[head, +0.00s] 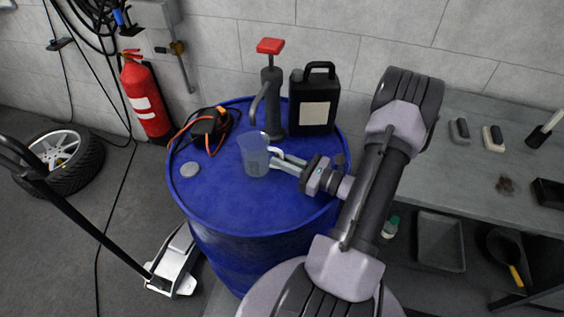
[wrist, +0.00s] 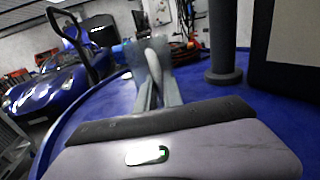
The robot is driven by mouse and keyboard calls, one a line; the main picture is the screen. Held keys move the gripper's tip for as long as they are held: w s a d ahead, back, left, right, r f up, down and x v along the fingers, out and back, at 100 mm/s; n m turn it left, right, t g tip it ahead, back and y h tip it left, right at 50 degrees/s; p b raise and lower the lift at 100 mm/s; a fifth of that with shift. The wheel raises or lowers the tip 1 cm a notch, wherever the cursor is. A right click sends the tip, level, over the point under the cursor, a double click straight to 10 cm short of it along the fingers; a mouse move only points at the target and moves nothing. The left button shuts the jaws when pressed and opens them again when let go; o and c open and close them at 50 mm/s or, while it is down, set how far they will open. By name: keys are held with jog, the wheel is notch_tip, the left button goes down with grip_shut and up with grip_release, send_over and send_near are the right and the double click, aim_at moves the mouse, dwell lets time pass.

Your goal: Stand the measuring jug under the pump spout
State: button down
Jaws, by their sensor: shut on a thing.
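The clear bluish measuring jug (head: 254,157) is upright at the middle of the blue drum's top (head: 220,205). My gripper (head: 280,164) comes from the right and is shut on the jug's handle side; it also shows in the wrist view (wrist: 158,92), with part of the jug (wrist: 150,62) beyond the fingers. The dark hand pump (head: 272,100) with a red handle (head: 270,46) stands behind the jug. Its curved spout (head: 257,103) ends just above the jug's rim in the head view. I cannot tell whether the spout lines up in depth or the jug touches the drum.
A black jerrycan (head: 314,100) stands right of the pump. An orange-and-black cable tool (head: 208,128) and a small grey disc (head: 190,169) lie on the drum's left. A grey workbench (head: 480,150) is at right. The drum's front area is clear.

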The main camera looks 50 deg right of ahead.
jog(key=shift+f, duration=0.1)
jog(key=c, duration=1.5)
grip_release()
